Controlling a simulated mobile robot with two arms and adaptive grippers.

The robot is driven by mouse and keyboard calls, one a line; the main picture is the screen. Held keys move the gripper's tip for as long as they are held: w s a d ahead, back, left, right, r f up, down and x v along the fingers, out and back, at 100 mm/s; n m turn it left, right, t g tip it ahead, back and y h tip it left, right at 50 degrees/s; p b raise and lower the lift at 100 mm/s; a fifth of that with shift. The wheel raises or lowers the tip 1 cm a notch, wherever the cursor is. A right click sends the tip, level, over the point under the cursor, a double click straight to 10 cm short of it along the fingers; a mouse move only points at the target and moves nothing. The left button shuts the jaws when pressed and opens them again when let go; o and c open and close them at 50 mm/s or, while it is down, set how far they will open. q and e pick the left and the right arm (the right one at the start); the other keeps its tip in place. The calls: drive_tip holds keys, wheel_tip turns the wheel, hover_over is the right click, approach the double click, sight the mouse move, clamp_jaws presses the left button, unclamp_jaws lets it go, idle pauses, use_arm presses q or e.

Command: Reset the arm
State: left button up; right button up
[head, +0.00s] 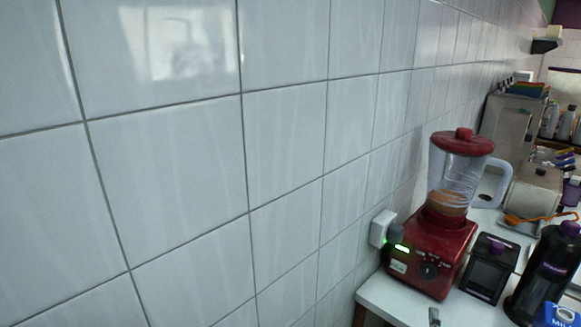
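Neither of my grippers nor arms can be made out in the head view. A red blender (430,252) with a clear jug (457,175) and a red lid stands on the white counter (392,300) at the right. The jug has something brownish in its bottom. A small grey item (434,317) at the bottom edge is cut off, and I cannot tell what it is.
White wall tiles (170,180) fill the left and middle. A black box-like device (488,268) and a dark bottle (545,270) stand right of the blender. A blue carton (562,314) sits in the corner. Metal appliances and bottles are behind.

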drive_tip(key=s+a+f+m+g+y, duration=0.45)
drive_tip(key=s+a+f, duration=0.2)
drive_tip(key=s, duration=0.45)
drive_tip(key=s+a+f+m+g+y, duration=0.4)
drive_tip(key=s+a+f+m+g, duration=0.25)
drive_tip(key=s, duration=0.45)
wheel_tip(320, 180, down, 27)
drive_tip(key=s+d+n, duration=0.1)
drive_tip(key=s+d+f+g, duration=0.1)
drive_tip(key=s+d+f, duration=0.2)
drive_tip(key=s+f, duration=1.2)
drive_tip(key=shift+s+f+g+h, duration=0.15)
drive_tip(key=shift+s+g+h, duration=0.3)
drive_tip(key=shift+s, duration=0.25)
